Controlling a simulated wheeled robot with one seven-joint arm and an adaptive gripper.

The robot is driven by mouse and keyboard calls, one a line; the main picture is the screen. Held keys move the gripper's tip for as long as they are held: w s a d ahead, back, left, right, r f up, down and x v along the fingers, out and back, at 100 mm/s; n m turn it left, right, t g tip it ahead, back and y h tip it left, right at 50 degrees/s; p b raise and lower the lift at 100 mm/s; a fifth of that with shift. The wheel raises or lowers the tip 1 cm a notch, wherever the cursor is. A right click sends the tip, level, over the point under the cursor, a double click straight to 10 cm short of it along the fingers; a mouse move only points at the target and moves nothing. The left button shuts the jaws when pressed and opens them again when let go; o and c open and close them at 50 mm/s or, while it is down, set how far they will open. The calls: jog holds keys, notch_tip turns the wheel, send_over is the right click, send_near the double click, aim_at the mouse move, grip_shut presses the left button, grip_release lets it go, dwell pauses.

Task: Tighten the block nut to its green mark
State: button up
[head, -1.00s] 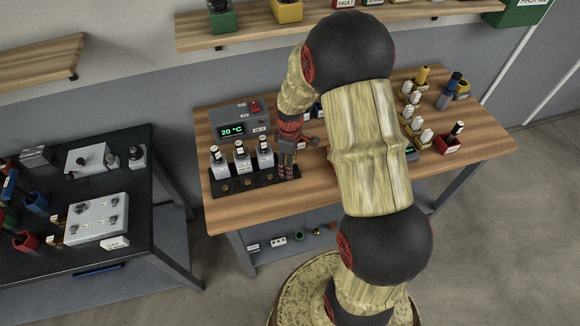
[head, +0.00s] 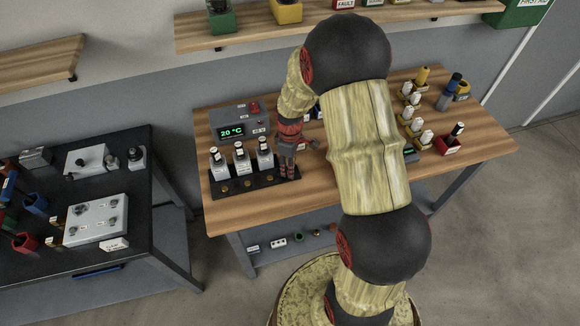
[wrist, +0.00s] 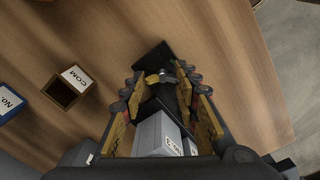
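My gripper (head: 289,172) points down at the right end of a black rack (head: 235,192) on the wooden table. In the wrist view my gripper (wrist: 165,84) has its fingers apart, with the end of the black rack and a small brass piece between them. I cannot tell whether a finger touches either. A grey labelled block (wrist: 157,135) stands in the rack closer to the wrist camera. A light grey block (head: 95,222) with several round fittings lies on the dark table at left. Which part is the block nut, and any green mark, I cannot make out.
A control box (head: 240,120) reading 20 °C stands behind the rack. An open box labelled COM (wrist: 62,93) is beside my gripper in the wrist view. White-capped bottles and a red holder (head: 449,147) stand at the table's right. The table's front right is clear.

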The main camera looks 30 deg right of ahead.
jog(key=shift+s+a+f, duration=0.1)
jog(key=shift+s+f, duration=0.05)
jog(key=shift+s, duration=0.05)
grip_shut()
